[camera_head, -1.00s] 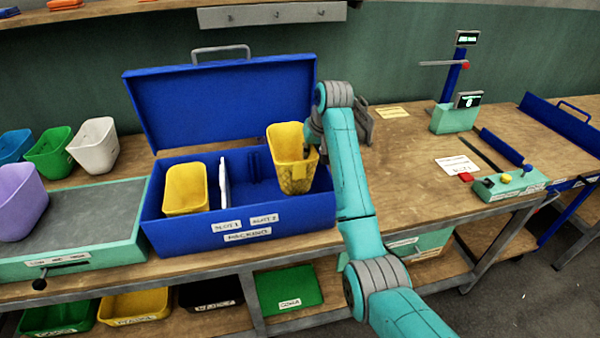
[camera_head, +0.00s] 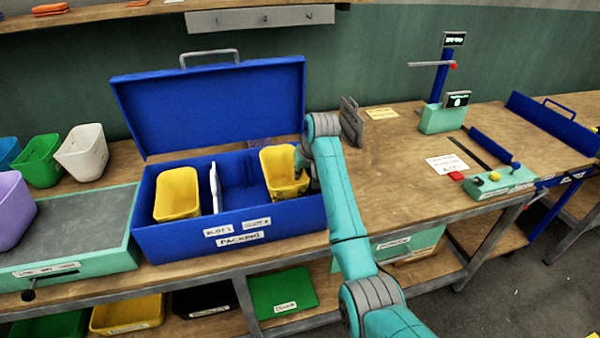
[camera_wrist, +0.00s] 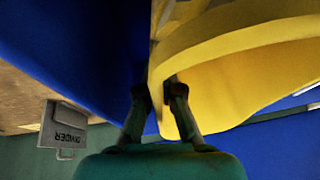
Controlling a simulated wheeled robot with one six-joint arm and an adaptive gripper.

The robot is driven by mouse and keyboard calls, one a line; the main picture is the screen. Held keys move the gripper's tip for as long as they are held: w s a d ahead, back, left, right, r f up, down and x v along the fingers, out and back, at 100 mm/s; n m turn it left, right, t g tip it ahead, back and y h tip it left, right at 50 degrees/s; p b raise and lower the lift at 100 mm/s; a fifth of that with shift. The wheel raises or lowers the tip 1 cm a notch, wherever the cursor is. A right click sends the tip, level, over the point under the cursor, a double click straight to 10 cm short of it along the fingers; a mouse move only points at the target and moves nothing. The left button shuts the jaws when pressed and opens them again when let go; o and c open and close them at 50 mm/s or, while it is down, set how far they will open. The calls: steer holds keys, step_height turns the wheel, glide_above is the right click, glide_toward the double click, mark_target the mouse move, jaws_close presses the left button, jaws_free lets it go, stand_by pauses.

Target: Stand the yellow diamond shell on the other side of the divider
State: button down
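The yellow diamond shell (camera_head: 283,172) is in the right compartment of the blue case (camera_head: 190,245), right of a thin white upright divider (camera_head: 214,187). Its lower part is hidden by the case's front wall. My gripper (camera_head: 299,160) is at the shell's right rim. In the wrist view, the fingers of my gripper (camera_wrist: 159,92) straddle the wall of the yellow shell (camera_wrist: 235,75), one on each side, and look closed on it. Part of a raised pattern shows on the shell. A second yellow shell (camera_head: 177,192) stands in the left compartment.
The case's lid (camera_head: 210,105) stands open behind. A grey plate (camera_head: 351,122), labelled DIVIDER in the wrist view (camera_wrist: 62,125), stands on the bench right of the case. White (camera_head: 83,152), green (camera_head: 40,160) and purple (camera_head: 10,208) shells are at left. The bench at right has free room.

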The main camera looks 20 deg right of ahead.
steer(key=shift+f, duration=0.4)
steer(key=c, duration=1.3)
jaws_free()
steer(key=shift+r, duration=0.15)
steer(key=shift+r, duration=0.3)
steer(key=v, duration=1.2)
steer(key=shift+r, duration=0.25)
